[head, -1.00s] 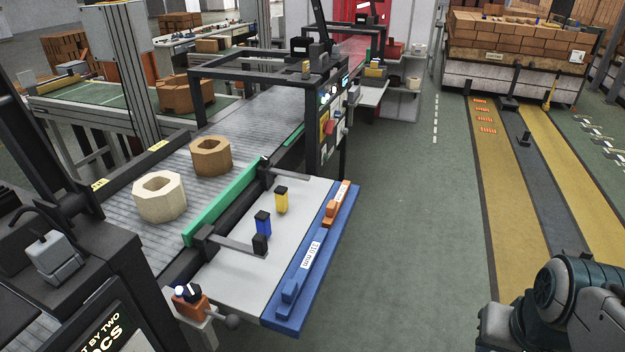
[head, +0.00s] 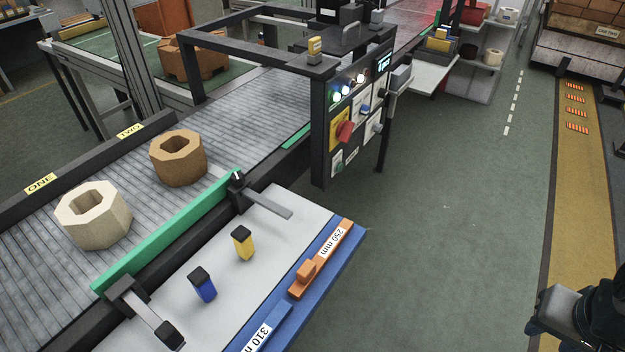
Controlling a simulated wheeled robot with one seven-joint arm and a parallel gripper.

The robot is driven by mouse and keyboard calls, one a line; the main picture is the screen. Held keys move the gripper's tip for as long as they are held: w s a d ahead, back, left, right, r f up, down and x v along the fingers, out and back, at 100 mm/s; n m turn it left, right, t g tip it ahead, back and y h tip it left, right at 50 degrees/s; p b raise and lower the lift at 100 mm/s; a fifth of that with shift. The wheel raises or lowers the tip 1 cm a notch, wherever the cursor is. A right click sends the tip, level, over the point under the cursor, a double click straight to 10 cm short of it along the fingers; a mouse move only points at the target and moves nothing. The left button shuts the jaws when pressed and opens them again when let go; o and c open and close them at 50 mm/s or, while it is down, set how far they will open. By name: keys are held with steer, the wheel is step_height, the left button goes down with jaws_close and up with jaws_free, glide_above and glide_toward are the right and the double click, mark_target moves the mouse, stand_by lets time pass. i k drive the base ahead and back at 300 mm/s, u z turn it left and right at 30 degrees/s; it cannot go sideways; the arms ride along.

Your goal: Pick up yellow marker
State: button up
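The yellow marker (head: 243,245) is a short yellow block with a black top. It stands upright on the light grey side table (head: 180,293) beside the conveyor. A blue marker (head: 204,286) with a black top stands to its lower left, apart from it. Part of my arm shows at the lower right edge, well away from the markers across open floor. My gripper's fingers are not in view.
A roller conveyor (head: 215,128) carries a cream octagonal ring (head: 95,217) and a brown one (head: 178,160). A control panel (head: 350,120) stands behind. Floor to the right is clear.

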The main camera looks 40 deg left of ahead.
mark_target(241, 236)
steer(key=i, duration=1)
steer(key=u, duration=3.65)
steer(key=i, duration=0.5)
steer(key=z, duration=0.05)
